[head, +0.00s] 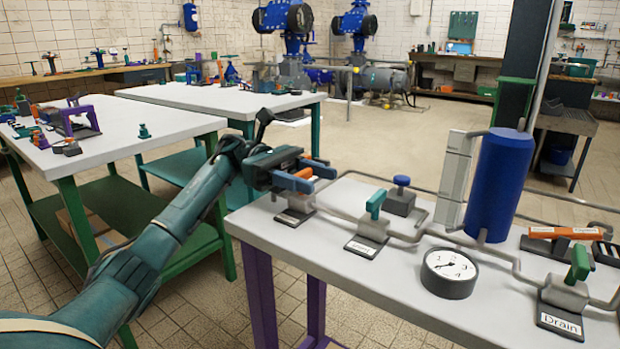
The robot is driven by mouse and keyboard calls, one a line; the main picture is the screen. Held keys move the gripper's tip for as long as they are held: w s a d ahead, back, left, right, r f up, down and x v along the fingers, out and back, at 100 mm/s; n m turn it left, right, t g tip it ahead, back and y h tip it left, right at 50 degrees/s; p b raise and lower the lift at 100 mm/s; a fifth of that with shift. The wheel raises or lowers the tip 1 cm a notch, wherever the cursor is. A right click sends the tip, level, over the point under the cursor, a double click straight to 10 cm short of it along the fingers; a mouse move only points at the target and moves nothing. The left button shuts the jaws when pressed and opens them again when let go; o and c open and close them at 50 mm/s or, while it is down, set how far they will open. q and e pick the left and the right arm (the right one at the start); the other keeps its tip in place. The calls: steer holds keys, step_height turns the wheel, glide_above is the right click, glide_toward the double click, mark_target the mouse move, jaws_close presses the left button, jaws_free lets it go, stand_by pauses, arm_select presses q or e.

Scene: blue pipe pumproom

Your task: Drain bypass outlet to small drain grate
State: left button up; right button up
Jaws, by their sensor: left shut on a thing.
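My left gripper (304,177) is over the leftmost valve (298,203) on the near grey table (380,296). It is shut on what looks like that valve's orange handle (305,173); the gripper hides much of it. A valve with an upright green handle (376,203) stands to its right; its small label is hard to read. The drain valve (566,293), with a green handle and a label reading "Drain", is at the table's right. A blue tank (497,185) and a round dial gauge (449,272) stand between them. No drain grate is identifiable. My right gripper is out of view.
A blue-knobbed block (401,197) and a white level panel (456,180) stand behind the pipe. An orange-handled device (563,232) is at the right. Two white-topped tables (110,132) with green frames are at the left. Open tiled floor (400,139) lies behind.

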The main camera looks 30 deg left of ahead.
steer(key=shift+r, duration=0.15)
arm_select(q)
steer(key=o, duration=1)
steer(key=shift+c, duration=0.2)
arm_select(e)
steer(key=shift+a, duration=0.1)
